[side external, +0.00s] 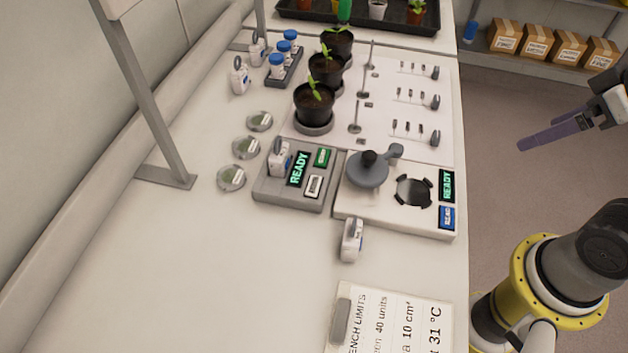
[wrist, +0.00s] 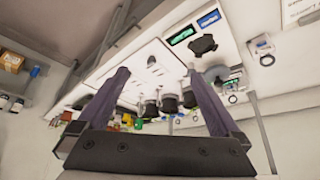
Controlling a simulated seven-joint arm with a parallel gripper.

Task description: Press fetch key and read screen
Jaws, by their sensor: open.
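A grey keypad unit (side external: 262,190) lies on the bench with a lit screen (side external: 297,169) reading READY. It has a green key (side external: 322,158) and a white key (side external: 314,186); their labels are too small to read. Beside it a white instrument (side external: 350,211) has its own READY screen (side external: 447,185) and a blue key (side external: 447,217), label also unclear. In the wrist view the green screen (wrist: 182,35) and blue key (wrist: 209,19) show near the top. My gripper (side external: 527,146) is open and empty, off the bench's right edge, well apart from both units; its fingers frame the wrist view (wrist: 158,73).
A grey lidded part (side external: 367,172) with a handle sits on the white instrument. Small white tagged items (side external: 351,240), green dishes (side external: 231,178), blue-capped vials (side external: 278,66) and potted seedlings (side external: 314,103) stand around. A limits card (side external: 390,320) lies in front. The bench's left front is clear.

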